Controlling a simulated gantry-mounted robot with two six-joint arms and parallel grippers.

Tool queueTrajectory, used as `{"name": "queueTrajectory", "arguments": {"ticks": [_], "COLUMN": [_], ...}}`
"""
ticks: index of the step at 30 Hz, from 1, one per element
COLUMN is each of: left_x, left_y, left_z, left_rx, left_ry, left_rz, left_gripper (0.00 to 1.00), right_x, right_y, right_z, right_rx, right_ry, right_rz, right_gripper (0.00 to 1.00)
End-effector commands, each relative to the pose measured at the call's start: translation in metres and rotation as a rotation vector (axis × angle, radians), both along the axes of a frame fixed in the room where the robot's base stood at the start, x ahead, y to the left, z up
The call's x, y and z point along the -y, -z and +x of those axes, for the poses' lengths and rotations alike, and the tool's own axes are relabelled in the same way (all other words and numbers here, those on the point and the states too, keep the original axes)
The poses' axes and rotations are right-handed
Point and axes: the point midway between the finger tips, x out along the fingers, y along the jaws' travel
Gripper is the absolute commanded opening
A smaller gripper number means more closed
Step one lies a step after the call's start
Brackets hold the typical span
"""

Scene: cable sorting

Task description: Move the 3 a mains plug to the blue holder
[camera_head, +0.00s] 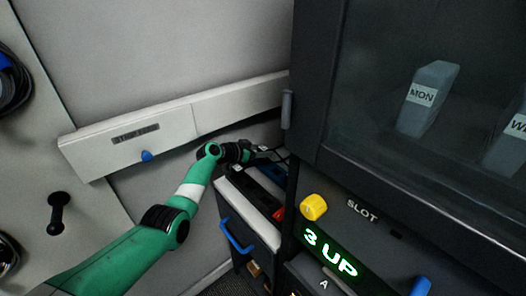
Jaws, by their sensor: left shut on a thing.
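My left arm comes in from the lower left, green with black joints. Its gripper (257,152) is at the middle of the view, just above the back of a small cabinet with a light top edge. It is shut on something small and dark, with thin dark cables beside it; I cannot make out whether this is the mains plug. No blue holder can be clearly told apart. A red piece (279,213) and dark slots show on the cabinet top below the gripper. My right gripper is not in view.
The small cabinet has a blue handle (236,237) on its front. A dark glass-fronted cabinet (307,120) stands close on the right, above a panel with a yellow knob (313,207) and a green "3 UP" display (331,250). A pale rail (165,125) runs along the wall.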

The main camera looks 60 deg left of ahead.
Motion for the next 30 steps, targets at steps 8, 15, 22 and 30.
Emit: {"name": "queueTrajectory", "arguments": {"ticks": [8,15,22,30], "left_x": [-0.0002,-0.0001,-0.0001,0.0000], "left_y": [0.0009,0.0003,0.0007,0.0009], "left_z": [0.0001,0.0001,0.0001,0.0001], "left_rx": [0.001,0.001,0.001,0.001], "left_ry": [-0.001,-0.001,0.000,0.000], "left_rz": [0.001,0.001,0.000,0.001], "left_gripper": [0.00,0.00,0.00,0.00], "right_x": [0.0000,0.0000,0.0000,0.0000], "right_y": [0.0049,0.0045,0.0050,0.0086], "right_z": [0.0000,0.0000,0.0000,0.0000], "right_rx": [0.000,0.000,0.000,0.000], "right_ry": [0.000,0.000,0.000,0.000], "right_rz": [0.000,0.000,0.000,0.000], "right_gripper": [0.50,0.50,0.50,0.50]}}
